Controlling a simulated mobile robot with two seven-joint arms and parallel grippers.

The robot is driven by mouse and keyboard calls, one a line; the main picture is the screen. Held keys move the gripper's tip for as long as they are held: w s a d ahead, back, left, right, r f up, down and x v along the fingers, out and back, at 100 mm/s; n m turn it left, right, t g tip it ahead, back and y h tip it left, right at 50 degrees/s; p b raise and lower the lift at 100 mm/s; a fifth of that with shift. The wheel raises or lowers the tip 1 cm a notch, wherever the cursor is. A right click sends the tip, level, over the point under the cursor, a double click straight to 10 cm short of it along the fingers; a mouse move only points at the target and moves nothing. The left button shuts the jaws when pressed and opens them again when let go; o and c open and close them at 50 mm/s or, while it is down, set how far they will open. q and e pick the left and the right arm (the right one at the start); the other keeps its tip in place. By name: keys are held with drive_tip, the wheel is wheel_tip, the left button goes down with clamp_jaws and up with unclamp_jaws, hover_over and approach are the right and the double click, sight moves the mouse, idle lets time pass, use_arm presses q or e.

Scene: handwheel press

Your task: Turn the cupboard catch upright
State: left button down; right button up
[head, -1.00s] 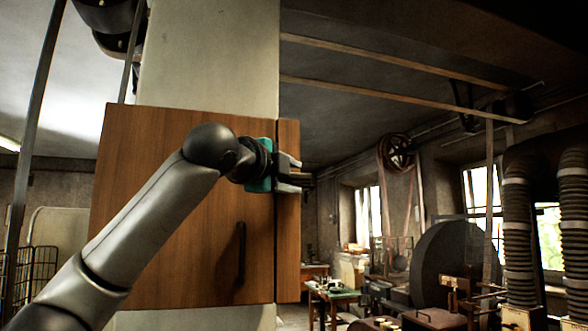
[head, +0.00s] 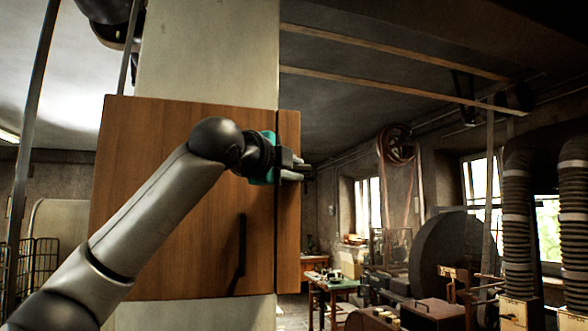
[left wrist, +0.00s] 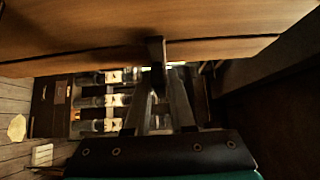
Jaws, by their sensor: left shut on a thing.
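The wooden cupboard (head: 170,210) hangs on a pale column, with its door shut and a narrow side panel (head: 289,235) to the right of the seam. My left gripper (head: 299,172) is at the right side of the cupboard, near the upper part of that panel. In the left wrist view, the fingers of my left gripper (left wrist: 160,85) close in on the dark catch (left wrist: 156,50), a short bar standing out against the wood. They are shut on it. The fingers hide part of the catch, and I cannot tell its exact tilt. My right gripper is out of view.
A black door handle (head: 241,246) sticks out below my left arm. Workshop machines, a large dark wheel (head: 445,255) and ribbed hoses (head: 517,220) stand to the right. Bottles (left wrist: 100,100) show behind the fingers in the left wrist view.

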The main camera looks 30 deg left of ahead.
use_arm(q)
drive_tip(key=shift+f, duration=0.1)
